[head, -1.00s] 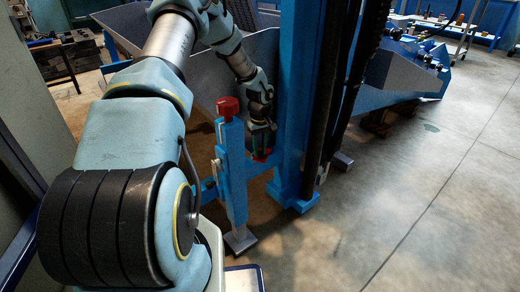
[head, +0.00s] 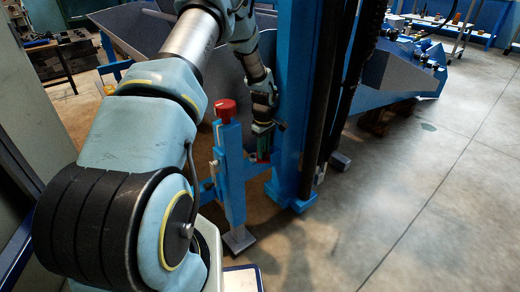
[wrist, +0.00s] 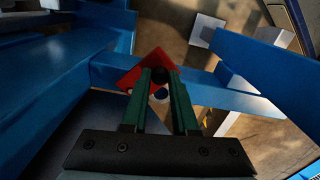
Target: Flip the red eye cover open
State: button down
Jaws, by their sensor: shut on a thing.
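The red eye cover (wrist: 130,78) is a red angular plate at the centre of the wrist view, at a blue crossbar. My gripper (wrist: 161,78) has its two green fingers close together at the cover, shut on it. A dark round spot shows between the fingertips, and a small white and blue round part (wrist: 160,95) shows just below them. The fingers hide part of the cover. In the head view my gripper (head: 262,150) is low between the blue post and the tall blue column, with little red visible around it.
A blue post (head: 232,180) with a red knob (head: 225,109) stands just left of my gripper. The tall blue column (head: 297,100) stands close on the right. A grey metal hopper (head: 130,32) is behind. Open floor (head: 420,200) lies to the right.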

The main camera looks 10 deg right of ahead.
jog(key=n, duration=0.1)
jog(key=d+n+p, duration=0.1)
jog(key=n, duration=0.1)
jog(key=d+n, duration=0.1)
jog(key=shift+w+d+r+n, duration=0.15)
jog(key=shift+d+n, duration=0.1)
jog(key=shift+n, duration=0.05)
jog(key=shift+w+d+n+p, duration=0.3)
jog(key=shift+d+n+p, duration=0.2)
jog(key=shift+n, duration=0.7)
jog(key=shift+w+d+n+p, duration=0.35)
jog(key=shift+d+n, duration=0.2)
jog(key=shift+n, duration=0.65)
jog(key=c, duration=0.7)
grip_release()
notch_tip(320, 180, up, 11)
jog(key=shift+f+p, duration=0.2)
jog(key=shift+p, duration=0.65)
